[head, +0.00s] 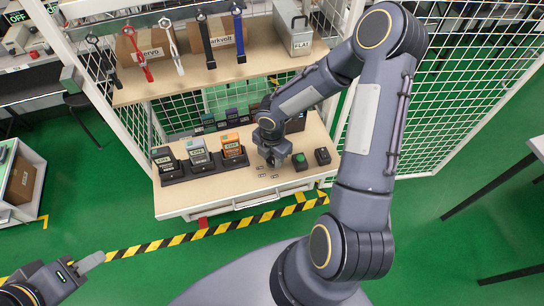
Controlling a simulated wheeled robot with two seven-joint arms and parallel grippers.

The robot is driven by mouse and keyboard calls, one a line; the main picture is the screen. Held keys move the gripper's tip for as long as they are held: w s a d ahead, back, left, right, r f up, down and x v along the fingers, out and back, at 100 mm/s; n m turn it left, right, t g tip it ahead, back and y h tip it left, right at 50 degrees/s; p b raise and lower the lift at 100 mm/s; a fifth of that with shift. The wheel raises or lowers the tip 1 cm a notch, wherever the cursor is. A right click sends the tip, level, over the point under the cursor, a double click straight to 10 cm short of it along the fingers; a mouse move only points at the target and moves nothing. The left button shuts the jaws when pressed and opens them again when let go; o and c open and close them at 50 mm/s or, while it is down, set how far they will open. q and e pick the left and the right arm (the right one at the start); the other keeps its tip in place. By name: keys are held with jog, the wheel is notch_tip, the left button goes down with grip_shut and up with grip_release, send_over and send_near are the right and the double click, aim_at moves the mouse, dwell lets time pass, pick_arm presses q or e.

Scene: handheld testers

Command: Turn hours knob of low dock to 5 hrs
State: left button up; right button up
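The low shelf top (222,190) carries a dark dock (205,171) with several handheld testers in a row, grey, light and orange (232,148). My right gripper (275,163) points down over the low shelf top, right of the dock. The hours knob cannot be made out; the gripper may hide it. Small label plates (262,176) lie on the surface just below the gripper. I cannot tell whether the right fingers are open or shut, or touch anything. My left gripper (92,262) is at the lower left, far from the shelf; its opening is unclear.
A black block with a green top (300,161) and a small black block (322,156) stand right of my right gripper. The upper shelf (200,66) holds boxes and hanging straps. A grey metal case (294,28) stands at its right end. Open green floor lies in front.

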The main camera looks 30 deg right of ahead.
jog(key=c, duration=0.4)
jog(key=shift+f+m+b, duration=0.1)
jog(key=shift+m+b, duration=0.65)
jog(key=shift+m, duration=0.15)
jog(key=m+b, duration=0.2)
jog(key=m, duration=0.1)
jog(key=m+b, duration=0.2)
jog(key=m, duration=0.1)
jog(key=shift+m, duration=0.4)
jog(key=shift+m+b, duration=0.9)
jog(key=shift+m, duration=0.6)
